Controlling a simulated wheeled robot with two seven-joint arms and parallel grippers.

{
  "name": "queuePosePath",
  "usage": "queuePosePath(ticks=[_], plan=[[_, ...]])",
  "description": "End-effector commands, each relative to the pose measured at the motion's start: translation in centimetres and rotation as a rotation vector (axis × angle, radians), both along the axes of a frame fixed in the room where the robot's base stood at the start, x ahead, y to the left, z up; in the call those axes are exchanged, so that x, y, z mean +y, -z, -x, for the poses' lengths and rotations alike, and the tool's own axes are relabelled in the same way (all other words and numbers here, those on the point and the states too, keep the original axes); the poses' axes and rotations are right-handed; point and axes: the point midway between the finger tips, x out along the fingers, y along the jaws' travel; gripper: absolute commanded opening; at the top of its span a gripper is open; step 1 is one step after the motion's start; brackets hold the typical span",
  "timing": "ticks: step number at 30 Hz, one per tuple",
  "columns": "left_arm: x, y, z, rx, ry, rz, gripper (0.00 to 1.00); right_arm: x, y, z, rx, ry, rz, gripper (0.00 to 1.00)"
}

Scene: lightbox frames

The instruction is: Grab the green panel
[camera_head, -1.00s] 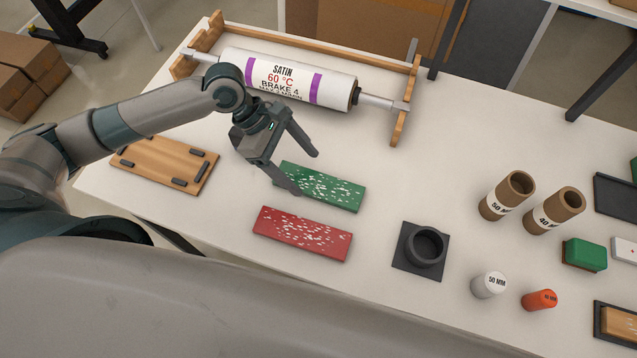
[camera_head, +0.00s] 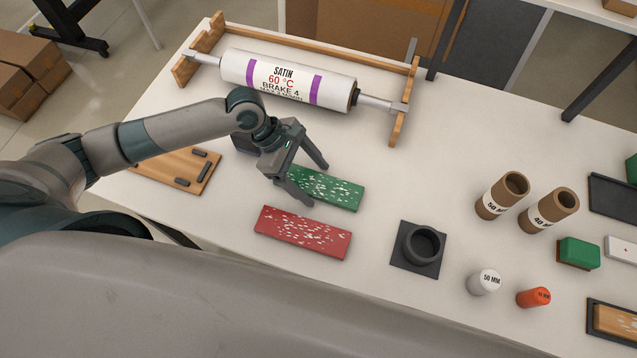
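The green panel (camera_head: 335,192) is a flat rectangle with white flecks, lying on the white table. A red panel (camera_head: 303,233) with similar flecks lies just in front of it. My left gripper (camera_head: 318,186) is open and empty at the left end of the green panel. One finger is by the panel's far edge and the other is by its near left corner. I cannot tell whether the fingers touch the panel. The gripper hides part of the panel's left end. My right gripper is not in view.
A roll (camera_head: 290,80) labelled "SATIN" rests on a wooden stand behind. A wooden board (camera_head: 178,168) with dark blocks lies left, partly under my arm. A black round holder (camera_head: 420,249) and two cardboard tubes (camera_head: 504,195) stand right. Bare table lies between the green panel and the tubes.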

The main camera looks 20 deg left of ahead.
Motion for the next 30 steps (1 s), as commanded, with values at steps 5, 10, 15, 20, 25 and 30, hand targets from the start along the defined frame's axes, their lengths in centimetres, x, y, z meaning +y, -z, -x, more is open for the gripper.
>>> queuePosePath(ticks=[5, 10, 15, 20, 25, 30], plan=[[0.0, 0.0, 0.0, 0.000, 0.000, 0.000, 0.32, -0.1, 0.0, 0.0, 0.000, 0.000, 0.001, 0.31], [0.0, -0.1, 0.0, -0.001, -0.001, 0.000, 0.22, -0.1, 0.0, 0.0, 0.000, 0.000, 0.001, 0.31], [0.0, -0.1, 0.0, -0.001, 0.000, 0.001, 0.22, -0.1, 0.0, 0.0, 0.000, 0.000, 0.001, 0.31], [0.0, -0.8, -0.1, -0.003, 0.001, 0.001, 0.22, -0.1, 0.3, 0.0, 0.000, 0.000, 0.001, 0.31], [0.0, -2.8, -0.2, -0.005, 0.001, 0.002, 0.22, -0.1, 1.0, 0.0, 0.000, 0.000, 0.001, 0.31], [0.7, -4.8, 1.4, -0.001, 0.002, 0.000, 0.22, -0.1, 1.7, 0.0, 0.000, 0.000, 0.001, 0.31]])
